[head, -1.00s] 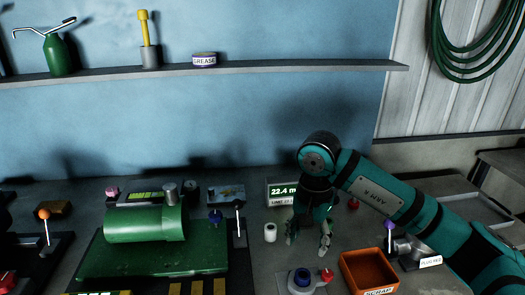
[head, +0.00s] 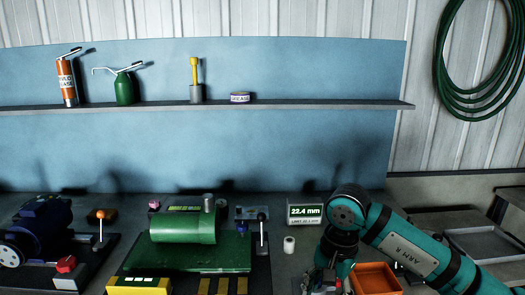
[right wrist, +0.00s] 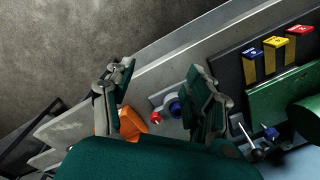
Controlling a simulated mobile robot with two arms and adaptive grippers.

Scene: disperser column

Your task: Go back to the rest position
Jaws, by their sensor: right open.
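My right gripper (head: 327,287) hangs over the bench at the bottom of the head view, its fingers partly cut off by the lower edge. In the right wrist view its two fingers (right wrist: 160,95) are spread apart with nothing between them. The orange bin also shows in the head view (head: 376,270), just right of the gripper and partly behind the arm. My left gripper is in neither current view.
A green cylinder (head: 182,228) on a green base stands left of my right gripper. A small white cylinder (head: 289,245) and a 22.4 mm display (head: 305,214) are near the gripper. A shelf (head: 270,106) holds cans and tools. A grey tray (head: 485,243) lies at right.

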